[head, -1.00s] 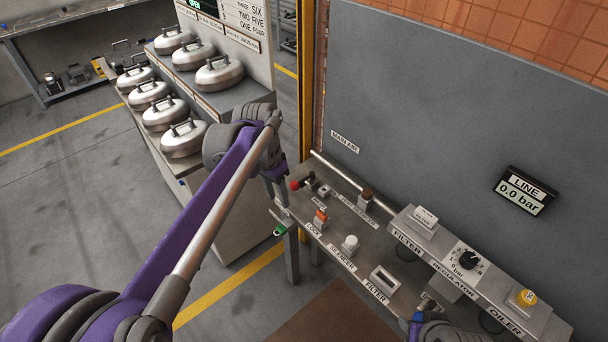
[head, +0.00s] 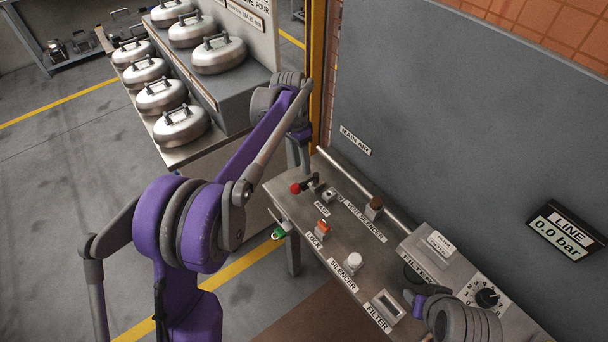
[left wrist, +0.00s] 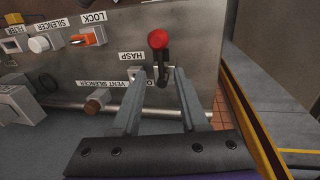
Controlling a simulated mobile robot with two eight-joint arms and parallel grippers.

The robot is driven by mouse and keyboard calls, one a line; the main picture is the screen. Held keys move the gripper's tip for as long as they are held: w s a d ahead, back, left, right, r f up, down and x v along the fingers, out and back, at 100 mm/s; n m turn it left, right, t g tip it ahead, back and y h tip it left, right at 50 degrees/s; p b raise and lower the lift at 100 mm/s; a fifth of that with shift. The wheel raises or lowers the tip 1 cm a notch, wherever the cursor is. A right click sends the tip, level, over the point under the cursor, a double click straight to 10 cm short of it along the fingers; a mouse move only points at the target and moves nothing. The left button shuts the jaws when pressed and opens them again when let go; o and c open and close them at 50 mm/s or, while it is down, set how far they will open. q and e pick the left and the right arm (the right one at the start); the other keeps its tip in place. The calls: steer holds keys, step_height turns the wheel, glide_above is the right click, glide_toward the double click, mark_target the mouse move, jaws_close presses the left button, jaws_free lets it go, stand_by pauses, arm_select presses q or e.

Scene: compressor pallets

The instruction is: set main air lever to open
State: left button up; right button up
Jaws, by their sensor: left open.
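The main air lever (head: 311,184) has a black handle and a red knob (head: 296,188). It sits at the far end of the grey panel, below the MAIN AIR label (head: 355,140). Its handle sticks out crosswise to the pipe, away from the wall. My left gripper (head: 299,152) is above and beyond the lever, fingers pointing down. In the left wrist view, the open, empty fingers (left wrist: 161,74) are on either side of the lever's base, and the red knob (left wrist: 158,39) shows past the tips. Contact cannot be told.
The panel also carries a hasp, an orange lock piece (head: 323,225), a white silencer (head: 352,262), a brown vent silencer (head: 374,206) and a filter window (head: 386,305). A pipe (head: 350,180) runs along the wall. A yellow post (head: 317,70) stands close behind my left gripper.

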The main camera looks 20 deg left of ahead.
mark_target(305, 182)
arm_select(q)
steer(key=shift+s+d+f, duration=0.1)
steer(key=shift+d+f, duration=0.05)
steer(key=shift+f, duration=0.75)
steer(key=shift+s+d+f, duration=0.1)
steer(key=shift+d+f, duration=0.05)
steer(key=shift+f, duration=0.75)
steer(key=shift+s+d+f, duration=0.1)
steer(key=shift+d+f, duration=0.05)
steer(key=shift+f, duration=0.75)
jaws_close()
